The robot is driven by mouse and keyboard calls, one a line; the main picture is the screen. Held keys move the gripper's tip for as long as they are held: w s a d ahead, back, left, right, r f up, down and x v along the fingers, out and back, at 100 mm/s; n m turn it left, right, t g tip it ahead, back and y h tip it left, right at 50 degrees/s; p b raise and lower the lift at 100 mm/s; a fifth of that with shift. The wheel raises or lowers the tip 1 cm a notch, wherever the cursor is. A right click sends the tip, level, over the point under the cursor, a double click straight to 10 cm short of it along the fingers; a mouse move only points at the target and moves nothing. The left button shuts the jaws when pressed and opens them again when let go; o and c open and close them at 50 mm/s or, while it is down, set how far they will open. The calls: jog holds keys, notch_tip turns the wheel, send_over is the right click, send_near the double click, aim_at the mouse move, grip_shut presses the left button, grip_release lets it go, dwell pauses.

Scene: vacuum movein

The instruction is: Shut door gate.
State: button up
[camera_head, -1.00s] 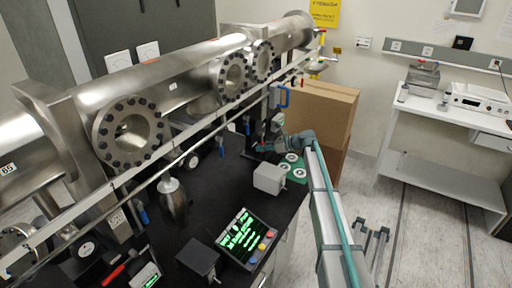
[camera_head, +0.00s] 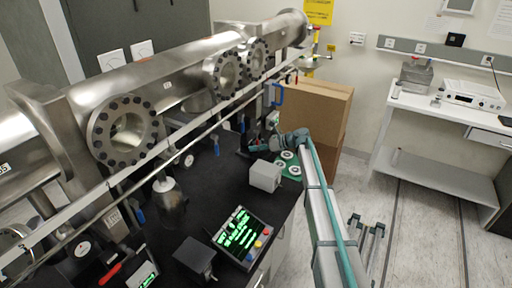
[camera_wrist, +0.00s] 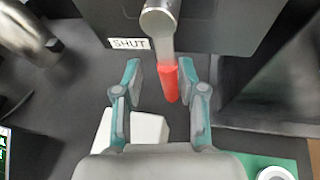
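The gate's lever (camera_wrist: 162,30) shows in the wrist view as a grey metal arm with a red grip (camera_wrist: 170,82) at its end. It hangs from a dark box-like body (camera_wrist: 215,22) with a white label reading SHUT (camera_wrist: 129,43) just left of the lever. My gripper (camera_wrist: 167,80) is open, with one teal-and-grey finger on each side of the red grip and a visible gap on both sides. In the head view my gripper (camera_head: 256,146) is low beside the equipment at the bench's far end; the lever cannot be made out there.
A grey box (camera_head: 264,176) stands on the black bench near my arm, beside a green plate (camera_head: 290,168) with white discs. A control panel (camera_head: 241,237) with green text is nearer. A large steel vacuum tube (camera_head: 150,75) runs along the left. Cardboard boxes (camera_head: 318,110) stand beyond.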

jog(key=shift+d, duration=0.1)
jog(key=v, duration=1.1)
jog(key=shift+d+r, duration=0.2)
jog(key=shift+d, duration=0.15)
jog(key=shift+s, duration=0.1)
